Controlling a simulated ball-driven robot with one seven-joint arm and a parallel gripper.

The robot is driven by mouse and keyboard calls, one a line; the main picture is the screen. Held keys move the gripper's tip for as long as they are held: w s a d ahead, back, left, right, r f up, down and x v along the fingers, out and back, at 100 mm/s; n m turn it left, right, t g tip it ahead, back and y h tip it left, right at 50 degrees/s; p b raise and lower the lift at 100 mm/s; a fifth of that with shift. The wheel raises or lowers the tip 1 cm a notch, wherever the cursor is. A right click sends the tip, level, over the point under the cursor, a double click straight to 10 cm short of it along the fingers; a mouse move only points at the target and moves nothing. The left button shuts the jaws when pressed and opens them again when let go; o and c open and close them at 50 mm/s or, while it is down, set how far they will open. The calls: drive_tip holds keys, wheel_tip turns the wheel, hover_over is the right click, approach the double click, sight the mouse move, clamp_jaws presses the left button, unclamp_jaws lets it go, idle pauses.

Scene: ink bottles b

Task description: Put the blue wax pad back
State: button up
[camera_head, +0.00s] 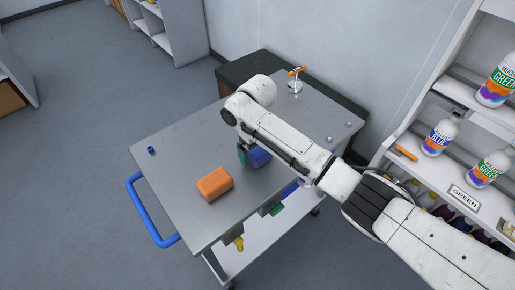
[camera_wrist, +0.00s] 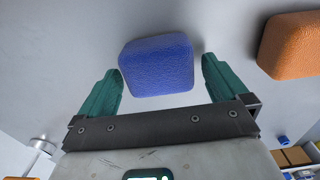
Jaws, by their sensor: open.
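The blue wax pad (camera_wrist: 157,66) is a rounded blue block on the grey cart top (camera_head: 185,150). In the wrist view it lies between the two green fingers of my gripper (camera_wrist: 161,85), with a gap on each side. In the head view the blue pad (camera_head: 259,157) is partly hidden by my arm. My gripper (camera_head: 246,156) is open there, low over the cart top. One green finger shows left of the pad. I cannot tell whether the fingers touch the cart.
An orange block (camera_head: 215,184) lies on the cart left of my gripper, and a small blue cap (camera_head: 151,150) lies farther left. A metal stand with an orange top (camera_head: 295,80) is at the back. Shelves with bottles (camera_head: 440,138) stand at the right.

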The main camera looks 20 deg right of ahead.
sight(257, 148)
wheel_tip(257, 148, up, 12)
idle(0.6)
